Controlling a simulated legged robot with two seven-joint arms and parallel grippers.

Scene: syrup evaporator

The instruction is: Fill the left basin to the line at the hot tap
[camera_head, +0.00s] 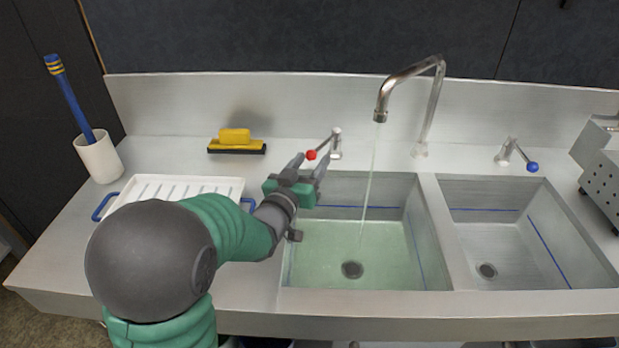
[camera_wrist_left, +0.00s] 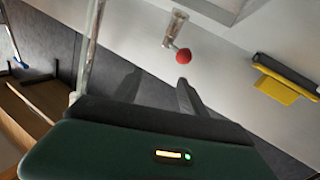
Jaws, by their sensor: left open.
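The left basin (camera_head: 332,270) holds greenish water, with a blue line (camera_head: 345,206) on its walls. The line shows above the water on the back wall. A thin stream falls from the curved spout (camera_head: 410,72) into this basin. The hot tap's lever with a red knob (camera_head: 311,155) stands behind the basin's back left corner; the red knob also shows in the left wrist view (camera_wrist_left: 183,56). My left gripper (camera_head: 308,160) is open and empty, its fingertips close to the red knob; I cannot tell whether they touch. My right gripper is not in view.
The right basin (camera_head: 488,230) looks empty; a blue-knobbed tap (camera_head: 531,167) stands behind it. A white ribbed tray (camera_head: 165,187) with blue handles, a yellow sponge (camera_head: 234,136) and a cup (camera_head: 99,157) with a blue brush are at left. A perforated metal box (camera_head: 604,180) stands at right.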

